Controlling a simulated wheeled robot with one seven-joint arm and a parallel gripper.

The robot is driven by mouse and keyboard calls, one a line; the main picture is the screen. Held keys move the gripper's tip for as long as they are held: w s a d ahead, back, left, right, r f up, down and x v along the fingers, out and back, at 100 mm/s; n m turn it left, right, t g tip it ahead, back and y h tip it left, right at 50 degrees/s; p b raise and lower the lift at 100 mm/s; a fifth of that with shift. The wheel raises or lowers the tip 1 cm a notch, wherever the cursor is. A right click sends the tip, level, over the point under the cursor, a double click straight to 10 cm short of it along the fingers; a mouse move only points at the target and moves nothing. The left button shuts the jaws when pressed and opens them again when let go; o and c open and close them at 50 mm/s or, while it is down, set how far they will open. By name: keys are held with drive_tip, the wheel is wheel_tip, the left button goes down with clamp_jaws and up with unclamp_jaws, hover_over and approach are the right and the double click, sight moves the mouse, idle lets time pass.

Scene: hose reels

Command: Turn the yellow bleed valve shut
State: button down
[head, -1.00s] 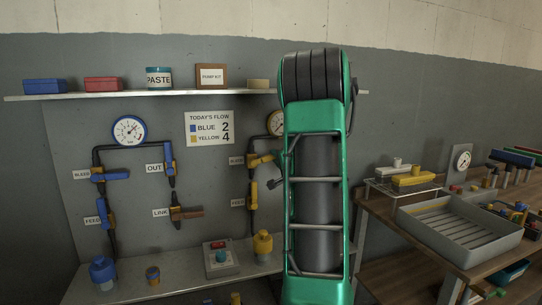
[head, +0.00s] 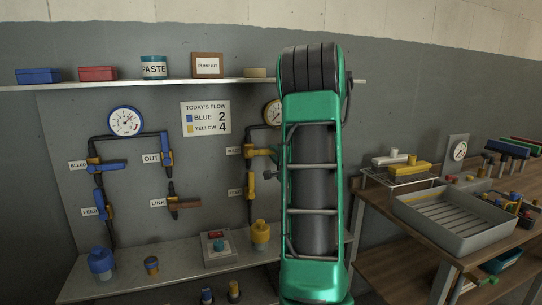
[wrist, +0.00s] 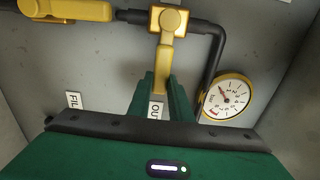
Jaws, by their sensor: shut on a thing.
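The yellow bleed valve (head: 252,151) sits on the black pipe, just left of my arm in the head view. In the wrist view its yellow body (wrist: 168,20) is at top centre, and its handle (wrist: 165,58) points crosswise to the pipe. My gripper (wrist: 161,88) is shut on this handle, with a green finger on each side.
The yellow feed valve (head: 250,186) is below the bleed valve; its handle lies along the pipe. A yellow-rimmed gauge (wrist: 227,97) is close to my gripper's right in the wrist view. The blue pipework is to the left, and a grey tray (head: 408,222) stands on the bench at right.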

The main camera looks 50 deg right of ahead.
drive_tip(key=c, duration=1.6)
unclamp_jaws()
drive_tip(key=shift+a+f, duration=0.1)
drive_tip(key=v, duration=1)
drive_tip(key=shift+s+a, duration=0.15)
drive_tip(key=shift+s, duration=0.15)
drive_tip(key=shift+w+a, duration=0.1)
